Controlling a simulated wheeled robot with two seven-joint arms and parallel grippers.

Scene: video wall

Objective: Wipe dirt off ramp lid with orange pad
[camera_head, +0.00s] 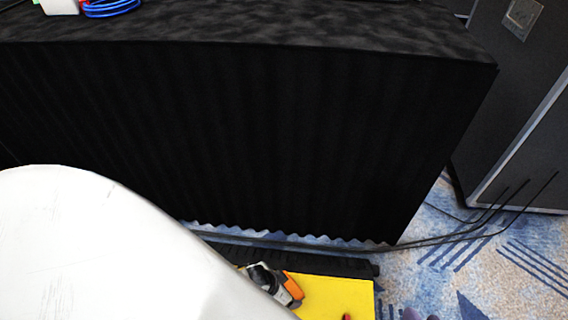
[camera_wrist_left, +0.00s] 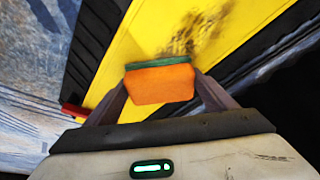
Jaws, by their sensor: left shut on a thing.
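The orange pad (camera_wrist_left: 160,84) has a green strip along its far edge. My left gripper (camera_wrist_left: 160,92) is shut on it in the left wrist view, with a finger on each side. The pad is over the yellow ramp lid (camera_wrist_left: 128,48); whether it touches is unclear. A dark, smudged patch of dirt (camera_wrist_left: 195,34) is on the lid just beyond the pad. In the head view the lid (camera_head: 335,297) shows at the bottom. Grey-and-black gripper parts with orange beside them are partly hidden by a white arm part. My right gripper's jaws cannot be made out.
The ramp's black ribbed edge (camera_head: 345,265) runs beside a black-draped table (camera_head: 250,130). Black cables (camera_head: 480,222) cross the blue patterned carpet (camera_head: 520,260). A dark case (camera_head: 510,100) stands at the right. A small red piece (camera_wrist_left: 75,109) is by the lid's edge.

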